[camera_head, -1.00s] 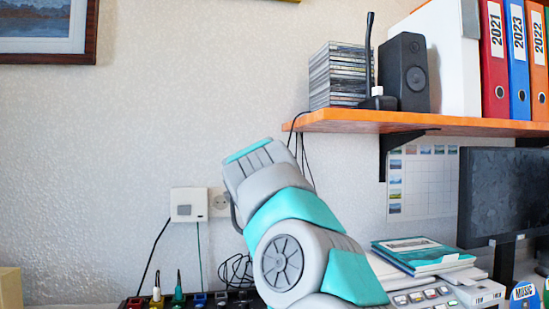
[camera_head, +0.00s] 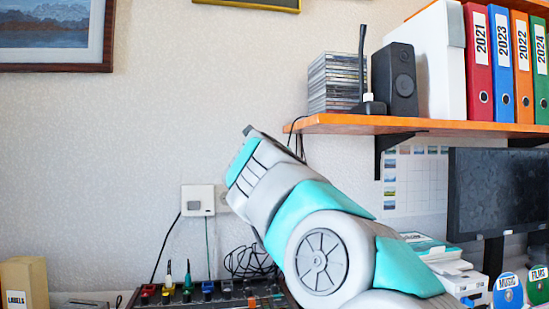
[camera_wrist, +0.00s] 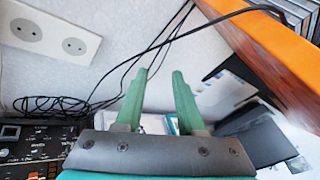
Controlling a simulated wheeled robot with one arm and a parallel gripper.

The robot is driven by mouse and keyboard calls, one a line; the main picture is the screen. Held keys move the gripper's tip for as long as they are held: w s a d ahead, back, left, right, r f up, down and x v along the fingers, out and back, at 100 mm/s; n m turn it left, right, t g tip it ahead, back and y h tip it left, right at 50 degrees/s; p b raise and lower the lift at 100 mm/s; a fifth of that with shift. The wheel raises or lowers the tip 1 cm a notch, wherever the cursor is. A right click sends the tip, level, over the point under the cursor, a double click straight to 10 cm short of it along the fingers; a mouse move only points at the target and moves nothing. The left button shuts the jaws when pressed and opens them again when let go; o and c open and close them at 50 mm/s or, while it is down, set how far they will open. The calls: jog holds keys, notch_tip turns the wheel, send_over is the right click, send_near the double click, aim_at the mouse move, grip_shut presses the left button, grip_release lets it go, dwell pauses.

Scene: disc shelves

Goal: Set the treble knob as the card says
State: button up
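A dark mixer-like device (camera_head: 232,302) with rows of coloured knobs stands at the bottom of the head view, partly cut off by the frame and my arm. A dark panel with small knobs and white markings shows at the lower left of the wrist view (camera_wrist: 38,146); its labels are too small to read. I cannot tell which knob is treble. No card with a setting is readable. My gripper (camera_wrist: 158,73) is open and empty, its two green fingers apart, with the panel off to its lower left. In the head view my arm hides the fingers.
An orange shelf (camera_head: 440,125) holds CD cases, a speaker and binders; its edge shows close at the right of the wrist view (camera_wrist: 262,50). Dark cables (camera_wrist: 60,104) lie behind the panel. A box marked LABELS (camera_head: 25,284) stands left. Discs and a monitor (camera_head: 498,190) are right.

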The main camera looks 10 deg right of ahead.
jog(key=shift+s+a+r+n+t+y, duration=0.2)
jog(key=shift+s+a+r+n+t, duration=0.1)
jog(key=shift+a+r+n+t, duration=0.25)
jog(key=shift+s+a+r+n+t+y, duration=0.25)
jog(key=shift+a+r+n, duration=0.2)
jog(key=shift+r, duration=0.25)
